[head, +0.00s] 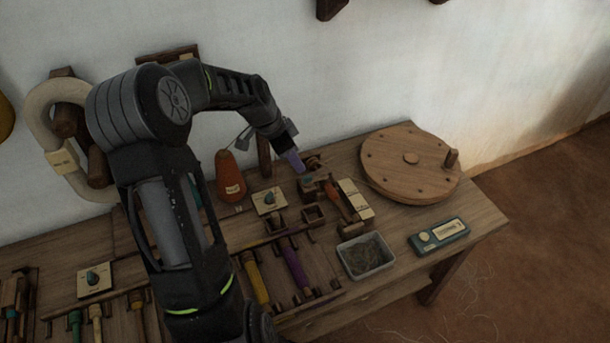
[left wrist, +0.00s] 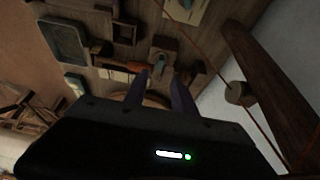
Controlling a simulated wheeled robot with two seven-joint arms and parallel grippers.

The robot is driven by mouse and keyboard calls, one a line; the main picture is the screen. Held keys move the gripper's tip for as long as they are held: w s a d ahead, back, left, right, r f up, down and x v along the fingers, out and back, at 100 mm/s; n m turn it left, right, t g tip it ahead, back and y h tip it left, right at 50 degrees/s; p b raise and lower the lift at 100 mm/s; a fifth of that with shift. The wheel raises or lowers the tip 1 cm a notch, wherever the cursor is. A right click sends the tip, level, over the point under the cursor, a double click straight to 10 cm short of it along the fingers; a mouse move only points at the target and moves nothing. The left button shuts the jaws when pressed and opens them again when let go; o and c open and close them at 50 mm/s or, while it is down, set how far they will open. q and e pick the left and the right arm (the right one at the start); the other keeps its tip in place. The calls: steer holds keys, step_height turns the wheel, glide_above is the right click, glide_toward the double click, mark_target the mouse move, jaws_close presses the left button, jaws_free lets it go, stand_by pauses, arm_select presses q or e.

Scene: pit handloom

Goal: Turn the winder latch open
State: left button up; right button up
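My left gripper (head: 293,160) reaches down over the back of the bench, above a small wooden winder block (head: 306,189). A small teal piece, which looks like the latch, sits on this block and shows in the left wrist view (left wrist: 158,64). In that view my left gripper (left wrist: 160,77) has its two purple-grey fingers apart, with the teal piece seen between and beyond the tips. Nothing is held. I cannot tell whether a finger touches the latch, nor which way it is turned. An orange-red handle (head: 335,198) lies beside the block. My right gripper is not in view.
A round wooden wheel (head: 400,170) lies to the right. A grey bin (head: 366,257) and a teal box (head: 438,236) stand at the front right. An orange thread cone (head: 230,176) stands left of the gripper, near a plate with a teal knob (head: 268,201).

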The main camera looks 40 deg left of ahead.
mark_target(307, 177)
arm_select(q)
steer(key=shift+f, duration=0.1)
steer(key=x, duration=0.7)
steer(key=shift+w+f+p, duration=0.1)
steer(key=shift+f+p, duration=0.2)
jaws_close()
stand_by(0.3)
